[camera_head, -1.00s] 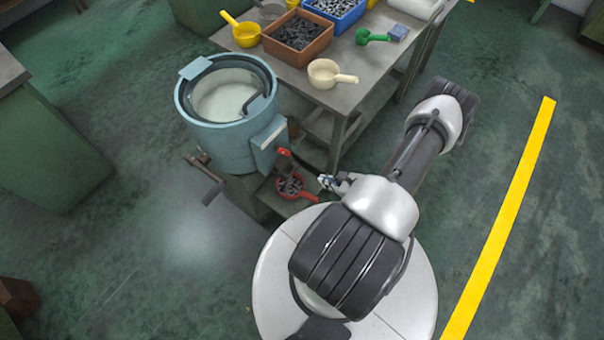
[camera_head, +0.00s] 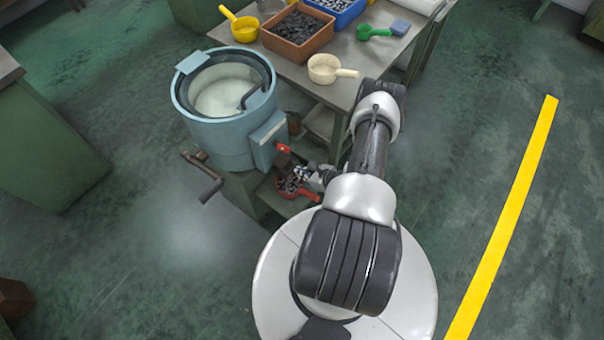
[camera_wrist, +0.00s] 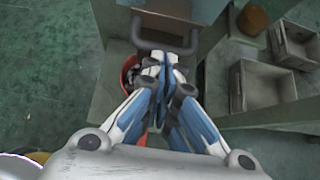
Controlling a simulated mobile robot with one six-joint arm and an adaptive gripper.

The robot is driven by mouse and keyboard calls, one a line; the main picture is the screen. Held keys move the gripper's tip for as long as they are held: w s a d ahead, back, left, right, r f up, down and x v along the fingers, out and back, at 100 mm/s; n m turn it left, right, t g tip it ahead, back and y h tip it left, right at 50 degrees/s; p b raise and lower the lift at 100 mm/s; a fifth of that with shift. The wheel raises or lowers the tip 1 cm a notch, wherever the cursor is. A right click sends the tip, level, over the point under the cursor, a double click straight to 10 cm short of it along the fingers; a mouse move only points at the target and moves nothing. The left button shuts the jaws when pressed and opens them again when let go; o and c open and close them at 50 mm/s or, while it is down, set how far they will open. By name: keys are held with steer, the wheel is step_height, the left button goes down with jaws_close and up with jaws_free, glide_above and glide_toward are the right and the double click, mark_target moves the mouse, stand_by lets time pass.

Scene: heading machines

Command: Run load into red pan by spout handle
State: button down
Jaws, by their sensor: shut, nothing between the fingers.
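The blue drum machine (camera_head: 222,140) stands left of the worktable, and its bowl looks empty of parts. A red spout handle (camera_head: 283,148) sticks out at its lower right side. The red pan (camera_head: 290,188) sits under the spout with dark parts in it; its red edge also shows in the wrist view (camera_wrist: 128,72), partly behind my fingers. My gripper (camera_head: 303,173) is shut and empty, just above the pan and close below the handle. In the wrist view, my gripper's fingertips (camera_wrist: 165,62) meet close to a dark U-shaped bar (camera_wrist: 165,42); I cannot tell whether they touch it.
The worktable (camera_head: 352,92) holds a brown bin (camera_head: 297,32) of dark parts, a cream scoop (camera_head: 326,69), a yellow scoop (camera_head: 243,28) and a green scoop (camera_head: 371,33). A crank (camera_head: 208,184) juts out left of the drum. Open floor lies right, beside a yellow line (camera_head: 505,215).

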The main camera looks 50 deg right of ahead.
mark_target(293, 167)
steer(key=shift+w, duration=0.25)
steer(key=w, duration=0.2)
steer(key=w+b, duration=0.1)
steer(key=w, duration=0.1)
steer(key=shift+w+a+f, duration=0.1)
steer(key=shift+w+a, duration=0.1)
steer(key=shift+s, duration=0.1)
steer(key=shift+d, duration=0.1)
